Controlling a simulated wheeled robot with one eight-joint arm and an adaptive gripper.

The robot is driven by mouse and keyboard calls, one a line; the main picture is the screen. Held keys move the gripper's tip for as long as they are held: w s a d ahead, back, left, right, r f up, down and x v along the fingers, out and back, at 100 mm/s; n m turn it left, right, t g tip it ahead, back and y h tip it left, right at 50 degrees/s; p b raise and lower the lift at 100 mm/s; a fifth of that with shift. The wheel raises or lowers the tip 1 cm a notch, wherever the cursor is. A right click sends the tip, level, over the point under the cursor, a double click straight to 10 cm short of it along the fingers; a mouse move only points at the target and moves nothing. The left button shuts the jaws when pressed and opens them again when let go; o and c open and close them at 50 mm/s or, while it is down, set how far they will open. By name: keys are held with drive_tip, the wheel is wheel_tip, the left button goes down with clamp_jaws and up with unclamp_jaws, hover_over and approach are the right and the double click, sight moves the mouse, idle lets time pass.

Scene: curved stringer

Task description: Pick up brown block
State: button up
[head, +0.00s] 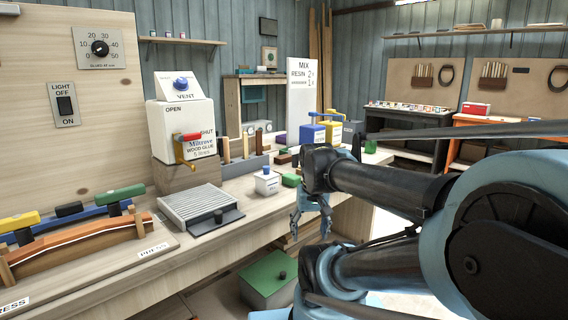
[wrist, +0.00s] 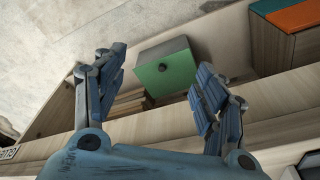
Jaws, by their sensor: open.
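A small dark brown block (head: 283,159) lies on the workbench in the head view, behind a green block (head: 291,180). I cannot tell for sure that it is the task's block, since several upright brown wooden pieces (head: 226,150) stand in a rack to its left. My gripper (head: 311,218) is open and empty, pointing down at the bench's front edge, nearer the camera than the dark brown block. Both spread fingers of my gripper (wrist: 162,62) show in the wrist view, with no brown block identifiable between them.
A green-lidded box (head: 270,276) sits low beneath the bench; its lid (wrist: 166,67) also shows in the wrist view. A white jar (head: 267,184), a ribbed grey tray (head: 198,208) and a glue dispenser (head: 184,130) stand on the bench. Blue and yellow boxes (head: 312,134) stand farther back.

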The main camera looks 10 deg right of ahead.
drive_tip(key=w+r+m, duration=0.2)
drive_tip(key=w+r, duration=1)
drive_tip(key=r, duration=0.1)
wheel_tip(320, 180, up, 11)
drive_tip(key=m+g, duration=0.2)
drive_tip(key=m, duration=0.6)
hover_over(284, 156)
wheel_tip(284, 156, down, 16)
drive_tip(key=shift+w+f, duration=0.1)
drive_tip(key=shift+f, duration=0.05)
drive_tip(key=shift+c, duration=0.6)
drive_tip(key=c, duration=1)
